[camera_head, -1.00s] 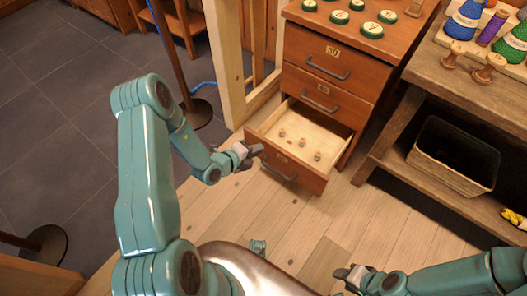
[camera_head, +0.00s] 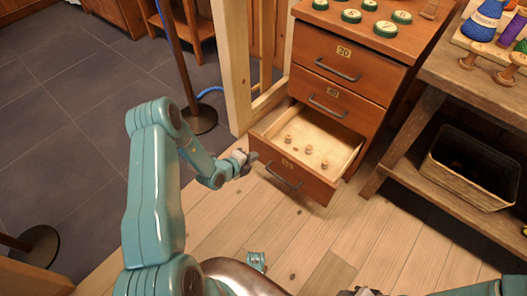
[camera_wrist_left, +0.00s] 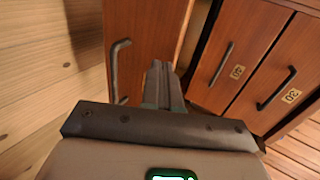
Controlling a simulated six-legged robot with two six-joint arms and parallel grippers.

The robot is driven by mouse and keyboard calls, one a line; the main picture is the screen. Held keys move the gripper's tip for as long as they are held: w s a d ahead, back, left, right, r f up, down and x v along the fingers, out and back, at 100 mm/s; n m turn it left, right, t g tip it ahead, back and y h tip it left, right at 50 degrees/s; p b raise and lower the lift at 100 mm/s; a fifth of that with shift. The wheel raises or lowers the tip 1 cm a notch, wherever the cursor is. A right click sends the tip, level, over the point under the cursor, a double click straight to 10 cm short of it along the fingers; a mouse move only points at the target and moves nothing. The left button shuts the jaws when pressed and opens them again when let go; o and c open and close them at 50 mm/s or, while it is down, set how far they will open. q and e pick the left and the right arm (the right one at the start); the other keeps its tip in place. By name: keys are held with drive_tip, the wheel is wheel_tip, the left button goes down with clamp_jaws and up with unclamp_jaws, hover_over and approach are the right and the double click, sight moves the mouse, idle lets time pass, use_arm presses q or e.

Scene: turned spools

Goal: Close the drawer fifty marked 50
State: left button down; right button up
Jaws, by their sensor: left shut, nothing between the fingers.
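The bottom drawer (camera_head: 312,188) of the wooden cabinet stands open, with several small turned wooden pieces (camera_head: 309,149) inside. Its label is too small to read; the drawers above are marked 30 and 40. My left gripper (camera_head: 248,160) is shut and empty at the left end of the drawer's front. In the left wrist view its fingers (camera_wrist_left: 160,82) point at the drawer front (camera_wrist_left: 150,28), near the edge away from the handle (camera_wrist_left: 117,70). I cannot tell whether they touch. My right gripper (camera_head: 366,292) barely shows at the bottom edge; its fingers are not clear.
The drawers marked 30 (camera_head: 343,52) and 40 (camera_head: 332,94) are shut. A wooden bench (camera_head: 455,65) with a dark basket (camera_head: 467,167) stands to the right. A wooden post frame (camera_head: 238,70) and a metal stand (camera_head: 200,119) are left of the cabinet. The floor in front is clear.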

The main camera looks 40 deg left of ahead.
sight(268, 146)
use_arm(q)
drive_tip(key=w, duration=0.1)
drive_tip(key=w+f+b, duration=0.1)
drive_tip(key=w, duration=0.3)
drive_tip(key=shift+w+d+f+b, duration=0.2)
drive_tip(key=shift+w+d+b, duration=0.05)
drive_tip(key=shift+d+b, duration=0.05)
drive_tip(key=shift+w, duration=0.45)
use_arm(e)
wheel_tip(268, 146, down, 2)
drive_tip(key=shift+f, duration=0.15)
